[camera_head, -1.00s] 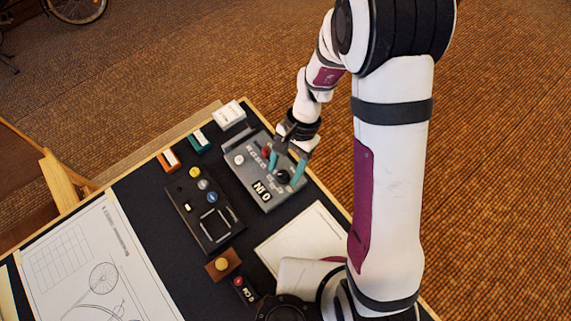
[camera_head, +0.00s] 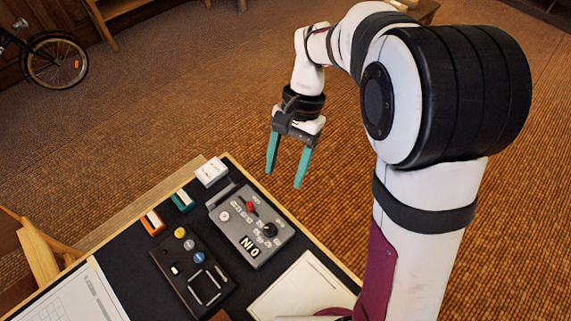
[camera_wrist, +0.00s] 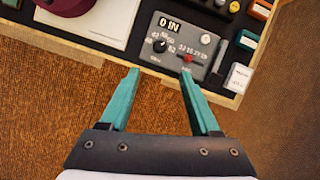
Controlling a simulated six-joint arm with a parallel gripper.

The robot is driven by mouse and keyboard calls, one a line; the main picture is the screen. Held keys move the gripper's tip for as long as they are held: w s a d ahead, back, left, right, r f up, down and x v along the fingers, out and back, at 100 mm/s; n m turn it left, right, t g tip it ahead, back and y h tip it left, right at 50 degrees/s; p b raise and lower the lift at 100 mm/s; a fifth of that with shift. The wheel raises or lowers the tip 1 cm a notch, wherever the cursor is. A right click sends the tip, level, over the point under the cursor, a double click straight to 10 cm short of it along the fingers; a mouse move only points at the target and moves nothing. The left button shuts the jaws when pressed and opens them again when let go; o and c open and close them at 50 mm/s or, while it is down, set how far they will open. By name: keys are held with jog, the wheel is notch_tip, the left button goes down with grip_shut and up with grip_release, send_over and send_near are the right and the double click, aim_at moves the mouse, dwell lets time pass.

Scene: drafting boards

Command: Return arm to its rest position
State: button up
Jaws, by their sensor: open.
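My gripper (camera_head: 285,170) is open and empty, with two teal fingers spread apart. It hangs in the air beyond the far edge of the dark board. In the wrist view my gripper (camera_wrist: 162,75) points toward the board, with nothing between its fingers. The panel also shows in the wrist view (camera_wrist: 178,45), apart from the fingers.
A black panel with coloured buttons (camera_head: 190,275) lies left of the grey one. White (camera_head: 211,172), teal (camera_head: 182,201) and orange (camera_head: 152,222) small boxes stand along the edge. White paper (camera_head: 300,290) lies at the front. A bicycle (camera_head: 55,60) stands far back. The air around the gripper is clear.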

jog(key=s+d+r+t, duration=0.1)
jog(key=s+d+r, duration=0.1)
jog(key=s, duration=0.7)
jog(key=s+d+r+t, duration=0.1)
jog(key=s+d+t, duration=0.1)
jog(key=s+d, duration=0.3)
jog(key=s, duration=0.4)
jog(key=shift+d+r+t, duration=0.15)
jog(key=shift+r+t, duration=0.15)
jog(key=shift+r, duration=0.1)
